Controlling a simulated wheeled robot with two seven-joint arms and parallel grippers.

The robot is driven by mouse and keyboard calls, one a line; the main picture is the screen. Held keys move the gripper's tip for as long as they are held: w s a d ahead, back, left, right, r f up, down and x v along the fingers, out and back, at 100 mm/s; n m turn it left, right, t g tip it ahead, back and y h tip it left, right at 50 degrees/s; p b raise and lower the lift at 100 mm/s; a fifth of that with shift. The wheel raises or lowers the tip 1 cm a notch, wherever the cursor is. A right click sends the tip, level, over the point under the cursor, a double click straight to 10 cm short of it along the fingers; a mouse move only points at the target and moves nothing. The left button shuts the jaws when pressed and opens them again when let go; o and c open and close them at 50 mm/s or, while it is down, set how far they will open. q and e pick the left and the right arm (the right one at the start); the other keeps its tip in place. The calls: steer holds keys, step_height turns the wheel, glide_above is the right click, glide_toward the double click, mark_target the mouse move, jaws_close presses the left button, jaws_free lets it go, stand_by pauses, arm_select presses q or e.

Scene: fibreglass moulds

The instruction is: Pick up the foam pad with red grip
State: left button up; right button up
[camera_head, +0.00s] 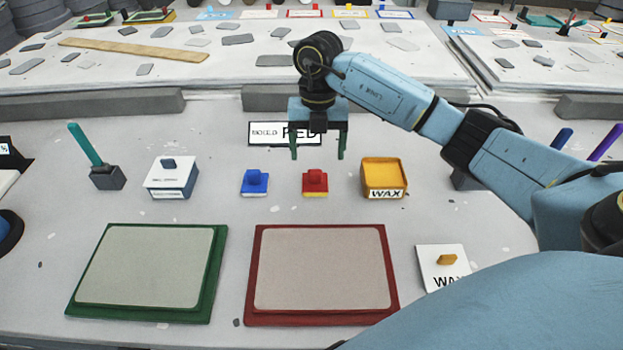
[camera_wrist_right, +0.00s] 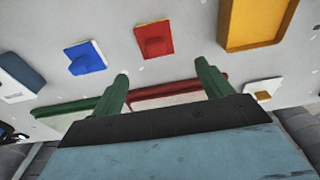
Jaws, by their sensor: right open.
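The foam pad with red grip (camera_head: 315,183) sits on the table behind the red-framed mould, between the blue-grip pad (camera_head: 255,182) and the yellow wax box (camera_head: 384,176). In the right wrist view the red pad (camera_wrist_right: 154,40) lies beyond the fingertips, between the blue pad (camera_wrist_right: 86,58) and the yellow box (camera_wrist_right: 258,22). My right gripper (camera_head: 318,156) is open and empty, with green fingers pointing down above and behind the red pad. It also shows in the right wrist view (camera_wrist_right: 162,70). My left gripper is not in view.
A red-framed mould (camera_head: 392,291) and a green-framed mould (camera_head: 214,290) lie in front. A white box (camera_head: 171,178) and a teal-handled tool (camera_head: 86,146) stand at left. A sign (camera_head: 265,133) stands behind my right gripper. A wax card (camera_head: 442,268) lies at right.

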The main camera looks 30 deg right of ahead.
mark_target(315, 171)
step_height(315, 171, down, 3)
steer(key=shift+s+a+f, duration=0.1)
steer(key=shift+s, duration=0.05)
steer(key=shift+f, duration=0.65)
steer(key=f, duration=0.3)
steer(key=f+b, duration=0.1)
steer(key=shift+w+a+f, duration=0.15)
steer(key=shift+w+f, duration=0.1)
steer(key=shift+c, duration=0.2)
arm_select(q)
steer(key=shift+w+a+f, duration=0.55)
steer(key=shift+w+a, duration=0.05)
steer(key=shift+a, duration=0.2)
arm_select(e)
steer(key=c, duration=1)
steer(key=shift+c, duration=0.2)
